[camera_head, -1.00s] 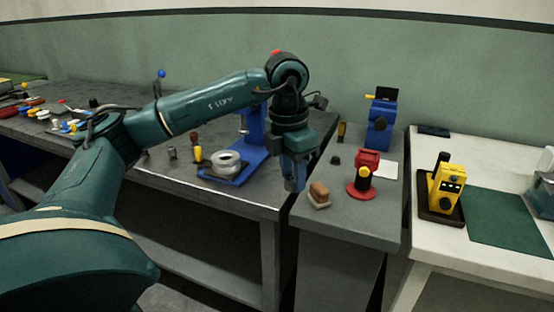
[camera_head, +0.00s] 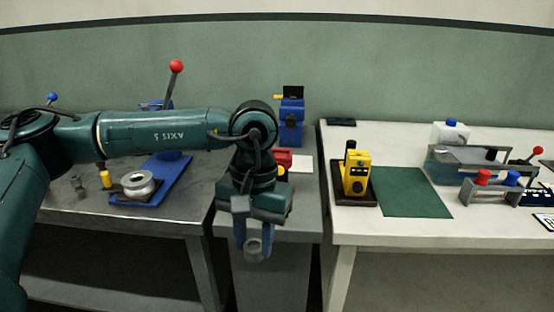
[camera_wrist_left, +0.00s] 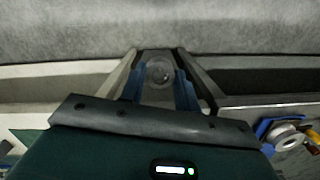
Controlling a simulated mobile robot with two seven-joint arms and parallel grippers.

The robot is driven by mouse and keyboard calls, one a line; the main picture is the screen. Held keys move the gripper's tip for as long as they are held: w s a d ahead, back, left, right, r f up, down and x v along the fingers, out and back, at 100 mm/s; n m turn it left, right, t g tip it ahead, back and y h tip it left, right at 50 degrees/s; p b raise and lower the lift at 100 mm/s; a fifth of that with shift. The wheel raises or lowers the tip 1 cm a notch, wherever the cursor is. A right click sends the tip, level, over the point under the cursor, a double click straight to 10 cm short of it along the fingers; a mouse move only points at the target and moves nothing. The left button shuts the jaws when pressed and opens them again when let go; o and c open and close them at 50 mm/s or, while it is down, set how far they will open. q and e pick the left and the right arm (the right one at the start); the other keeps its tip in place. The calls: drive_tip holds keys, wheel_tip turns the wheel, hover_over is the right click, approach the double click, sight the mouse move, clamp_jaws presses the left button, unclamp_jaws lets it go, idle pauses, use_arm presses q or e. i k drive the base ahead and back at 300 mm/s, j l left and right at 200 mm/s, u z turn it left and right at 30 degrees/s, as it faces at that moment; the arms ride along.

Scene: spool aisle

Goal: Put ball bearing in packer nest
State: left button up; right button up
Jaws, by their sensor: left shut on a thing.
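My left gripper (camera_head: 254,236) points down in the head view, over the gap at the front of the grey bench. It is shut on a small grey ring, the ball bearing (camera_head: 253,248). The bearing also shows between the two blue fingers in the left wrist view (camera_wrist_left: 159,72). A blue press (camera_head: 172,178) stands on the metal bench to the left, with a pale round piece (camera_head: 138,184) on its base. I cannot tell for sure which thing is the packer nest. My right gripper is not in view.
The white table (camera_head: 380,229) on the right carries a yellow device (camera_head: 355,175), a green mat (camera_head: 412,192) and a grey fixture with red and blue knobs (camera_head: 489,188). A blue machine (camera_head: 291,124) stands behind my gripper. The white table's front edge is clear.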

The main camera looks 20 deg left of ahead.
sight(280, 156)
drive_tip(key=j+z, duration=0.7)
drive_tip(key=j, duration=0.2)
drive_tip(key=j+z, duration=0.35)
drive_tip(key=j, duration=0.15)
